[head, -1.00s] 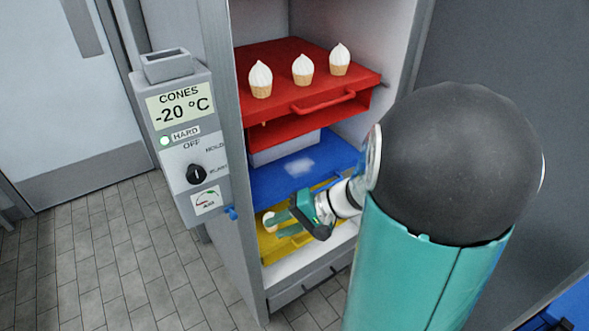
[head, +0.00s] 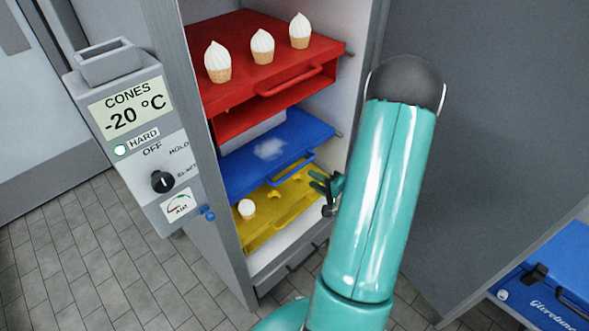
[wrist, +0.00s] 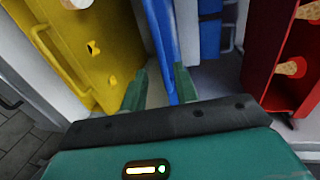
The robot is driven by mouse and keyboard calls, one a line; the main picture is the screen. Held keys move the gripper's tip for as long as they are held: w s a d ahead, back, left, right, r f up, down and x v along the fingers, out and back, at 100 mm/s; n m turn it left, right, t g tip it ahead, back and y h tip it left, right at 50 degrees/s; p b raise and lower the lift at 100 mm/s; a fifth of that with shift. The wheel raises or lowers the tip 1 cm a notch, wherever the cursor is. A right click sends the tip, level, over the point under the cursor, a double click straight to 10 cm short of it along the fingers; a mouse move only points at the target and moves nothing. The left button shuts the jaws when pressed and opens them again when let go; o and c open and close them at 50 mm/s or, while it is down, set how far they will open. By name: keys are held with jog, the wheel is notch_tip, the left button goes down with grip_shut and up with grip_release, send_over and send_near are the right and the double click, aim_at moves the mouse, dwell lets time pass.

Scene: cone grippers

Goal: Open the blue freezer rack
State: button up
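The blue freezer rack (head: 235,165) is the middle shelf in the open freezer, with a frosty white patch on top and a blue bar handle (head: 290,172) along its front edge. In the head view my gripper (head: 316,182) is just right of that handle, near the rack's front right corner, and looks empty. In the wrist view its two green fingers (wrist: 159,88) are spread apart. The blue rack (wrist: 164,45) shows there as a narrow strip running between the fingers, close to the right one. I cannot tell whether they touch it.
Above is the red rack (head: 235,100) with three cones on top; below is the yellow rack (head: 270,228) with one cone and empty holes. A control box (head: 135,150) reading -20 °C hangs at left. A blue case (head: 545,290) lies at lower right.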

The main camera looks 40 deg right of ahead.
aim_at(296, 169)
jog(key=x, duration=0.9)
jog(key=shift+a, duration=0.2)
grip_shut()
